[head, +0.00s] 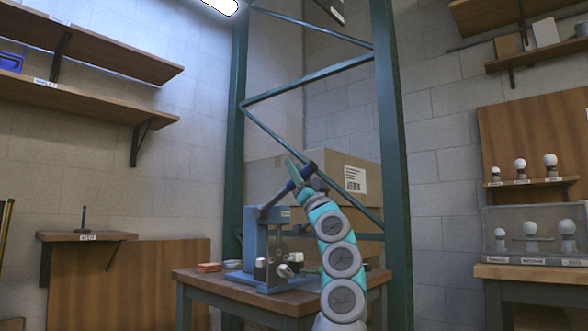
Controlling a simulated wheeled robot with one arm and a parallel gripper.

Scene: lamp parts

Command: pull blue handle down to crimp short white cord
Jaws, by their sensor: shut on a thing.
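A light-blue crimping press (256,240) stands on a small wooden table (205,284). Its dark blue handle (276,201) slopes up to the right from the top of the press. My gripper (298,172) is at the upper end of the handle and is shut on it. The fingers and the wrist hide part of the handle. At the foot of the press are small white and dark parts (284,270). I cannot tell which of them, if any, is the short white cord.
A green metal rack post (396,200) rises right of my arm, with cardboard boxes (345,178) behind. A red item (208,267) lies at the table's left. A low shelf (85,236) is on the left wall; bulbs (530,240) stand at the right.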

